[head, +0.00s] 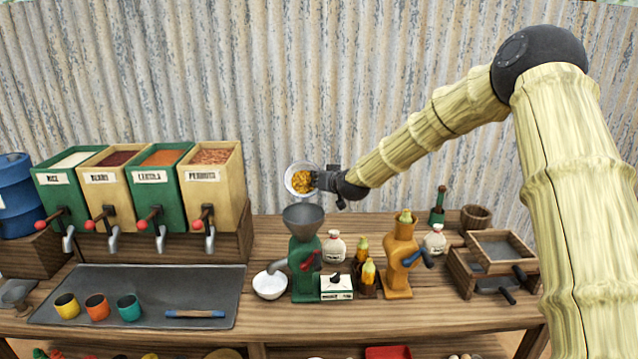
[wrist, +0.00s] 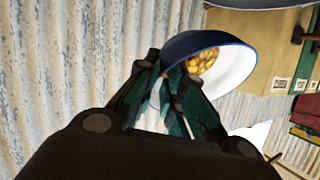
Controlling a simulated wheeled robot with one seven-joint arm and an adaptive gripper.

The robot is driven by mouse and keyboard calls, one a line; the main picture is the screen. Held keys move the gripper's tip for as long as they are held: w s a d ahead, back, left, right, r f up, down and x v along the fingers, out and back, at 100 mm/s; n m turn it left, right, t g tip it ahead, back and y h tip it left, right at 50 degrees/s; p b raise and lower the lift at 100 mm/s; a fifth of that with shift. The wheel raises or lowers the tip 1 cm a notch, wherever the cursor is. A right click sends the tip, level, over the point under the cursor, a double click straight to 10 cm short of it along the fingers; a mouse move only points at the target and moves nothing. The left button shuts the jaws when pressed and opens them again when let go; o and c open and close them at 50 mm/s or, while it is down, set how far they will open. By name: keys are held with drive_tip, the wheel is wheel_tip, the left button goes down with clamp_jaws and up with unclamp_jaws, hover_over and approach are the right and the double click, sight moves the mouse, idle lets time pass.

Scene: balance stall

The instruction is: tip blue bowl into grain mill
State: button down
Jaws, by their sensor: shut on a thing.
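The blue bowl (wrist: 224,62) has a dark blue outside and a white inside and holds yellow grain. In the head view the bowl (head: 289,181) is held up above the green grain mill, its open side tilted toward the camera with the grain inside. My gripper (wrist: 172,88) is shut on the bowl's rim; in the head view it (head: 322,180) comes in from the right.
A white bowl (head: 269,286) sits under the mill's spout. An orange mill (head: 400,262), corn bottles (head: 368,274), a small box (head: 337,288) and white sacks (head: 334,246) stand to the right. Dispensers (head: 211,190) and a grey tray (head: 150,285) are at left.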

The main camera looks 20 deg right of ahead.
drive_tip(key=shift+s+a+f+n+t+b, duration=0.15)
drive_tip(key=shift+s+n+t+b, duration=0.25)
drive_tip(key=shift+t+b, duration=1.15)
drive_tip(key=shift+s+a+f+n+t+b, duration=0.15)
drive_tip(key=shift+s+n+t+b, duration=0.25)
drive_tip(key=shift+b, duration=2.1)
drive_tip(key=shift+s+a+f+n+t+y+b, duration=0.1)
drive_tip(key=shift+s+f+n+t+y+b, duration=0.4)
drive_tip(key=shift+b, duration=1.7)
drive_tip(key=shift+s+a+r+n+t+h+b, duration=0.2)
drive_tip(key=shift+t+b, duration=0.75)
drive_tip(key=shift+b, duration=1.2)
drive_tip(key=shift+s+f+n+t+y+b, duration=0.2)
drive_tip(key=shift+s+f+t+b, duration=0.35)
drive_tip(key=shift+b, duration=1.65)
drive_tip(key=shift+s+a+r+n+t+y+b, duration=0.15)
drive_tip(key=shift+s+n+t+y+b, duration=0.5)
drive_tip(key=shift+b, duration=1.55)
drive_tip(key=shift+s+a+r+n+t+y+b, duration=0.25)
drive_tip(key=shift+n+t+b, duration=0.45)
drive_tip(key=shift+b, duration=1.5)
